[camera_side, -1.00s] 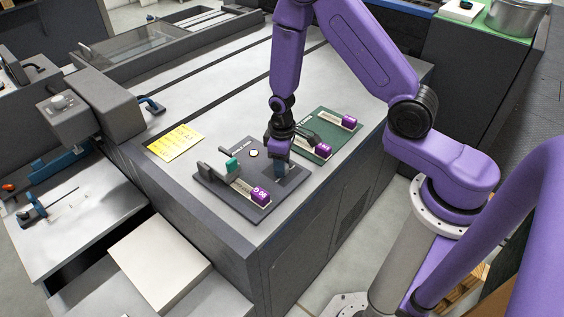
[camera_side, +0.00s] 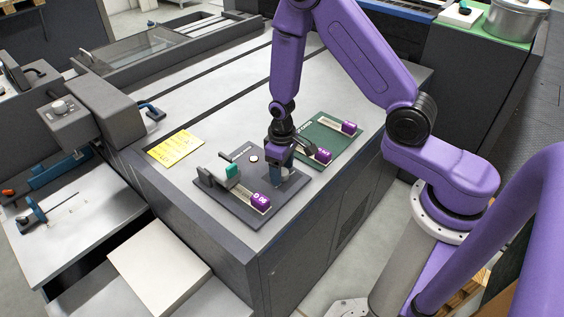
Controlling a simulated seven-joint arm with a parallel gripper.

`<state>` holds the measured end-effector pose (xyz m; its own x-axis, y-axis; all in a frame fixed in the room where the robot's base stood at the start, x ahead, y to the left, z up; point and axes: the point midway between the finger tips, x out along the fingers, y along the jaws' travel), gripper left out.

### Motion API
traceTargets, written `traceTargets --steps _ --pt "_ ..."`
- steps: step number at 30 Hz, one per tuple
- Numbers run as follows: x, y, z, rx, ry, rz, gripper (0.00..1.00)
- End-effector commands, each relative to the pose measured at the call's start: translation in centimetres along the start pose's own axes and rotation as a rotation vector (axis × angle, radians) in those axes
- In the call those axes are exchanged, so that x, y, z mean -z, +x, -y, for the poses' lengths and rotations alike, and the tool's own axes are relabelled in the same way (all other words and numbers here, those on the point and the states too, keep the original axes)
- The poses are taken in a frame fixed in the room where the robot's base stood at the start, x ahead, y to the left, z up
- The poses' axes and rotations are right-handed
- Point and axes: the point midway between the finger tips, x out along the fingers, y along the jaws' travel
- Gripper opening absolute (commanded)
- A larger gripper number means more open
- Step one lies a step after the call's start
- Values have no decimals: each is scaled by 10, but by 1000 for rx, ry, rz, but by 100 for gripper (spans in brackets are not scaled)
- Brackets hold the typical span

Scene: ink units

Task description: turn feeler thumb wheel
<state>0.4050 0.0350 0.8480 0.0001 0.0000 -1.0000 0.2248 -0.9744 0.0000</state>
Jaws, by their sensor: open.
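A dark grey plate (camera_side: 238,204) lies on the machine top. It bears a grey lever-like part with a teal block (camera_side: 232,171), a pale strip with a purple tag (camera_side: 261,200), and a small round button (camera_side: 254,159). My gripper (camera_side: 281,176) points down over the right part of this plate, with its fingers low by a blue-grey part there. The fingertips are small and partly hidden, so contact cannot be told. Which part is the feeler thumb wheel is not clear; it may be hidden behind the fingers.
A green plate (camera_side: 338,141) with purple tags lies just behind and right of my gripper. A yellow note (camera_side: 175,148) lies at the left. The machine top (camera_side: 215,100) behind is mostly clear. A pale block (camera_side: 160,265) stands at the front left.

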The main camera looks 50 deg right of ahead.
Motion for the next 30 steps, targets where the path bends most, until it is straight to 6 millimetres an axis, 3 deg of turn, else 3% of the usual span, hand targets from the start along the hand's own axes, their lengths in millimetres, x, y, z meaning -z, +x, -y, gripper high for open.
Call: traceTargets --steps 8,30 --pt "1 -21 0 0 0 -5 67" --pt "1 -132 0 0 0 -6 67"
